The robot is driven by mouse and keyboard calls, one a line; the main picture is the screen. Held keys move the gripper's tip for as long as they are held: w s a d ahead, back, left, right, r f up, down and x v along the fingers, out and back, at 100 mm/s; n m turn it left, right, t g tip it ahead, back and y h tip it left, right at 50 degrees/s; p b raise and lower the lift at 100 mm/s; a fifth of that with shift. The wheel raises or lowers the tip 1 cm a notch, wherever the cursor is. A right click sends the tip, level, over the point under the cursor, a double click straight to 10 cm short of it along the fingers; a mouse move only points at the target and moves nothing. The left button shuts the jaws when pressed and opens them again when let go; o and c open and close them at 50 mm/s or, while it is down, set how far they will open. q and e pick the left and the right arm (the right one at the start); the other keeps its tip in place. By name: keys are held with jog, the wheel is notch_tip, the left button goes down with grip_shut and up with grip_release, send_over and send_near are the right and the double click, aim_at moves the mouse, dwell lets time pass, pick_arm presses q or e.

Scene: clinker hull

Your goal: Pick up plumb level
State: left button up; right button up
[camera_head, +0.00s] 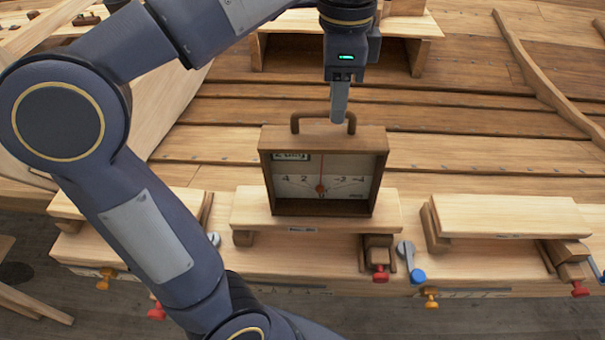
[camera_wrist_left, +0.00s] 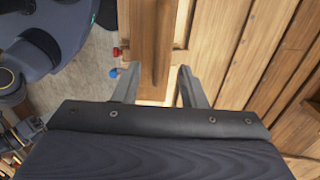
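The plumb level (camera_head: 322,180) is a brown wooden box with a white dial face, a red needle and an arched handle (camera_head: 322,118) on top. It stands upright on a pale wooden stand in the middle of the head view. My left gripper (camera_head: 338,118) points down at the right part of the handle, seen edge-on, so contact cannot be told. In the left wrist view my left gripper (camera_wrist_left: 157,78) has its two fingers apart, with the level's wooden top (camera_wrist_left: 147,40) and handle (camera_wrist_left: 162,45) ahead between them. My right gripper is out of view.
A pale wooden stand (camera_head: 285,222) bears the level. A similar stand (camera_head: 510,217) to the right is empty. Clamps with red, blue and orange knobs, such as the blue one (camera_head: 417,276), line the bench's front edge. Planking (camera_head: 470,150) rises behind.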

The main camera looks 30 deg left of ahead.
aim_at(334, 132)
pick_arm(q)
notch_tip(334, 132, down, 8)
jog(key=shift+r+p, duration=0.15)
jog(key=shift+p, duration=0.25)
jog(key=shift+s, duration=0.1)
jog(key=shift+c, duration=0.5)
grip_shut()
dwell(0.7)
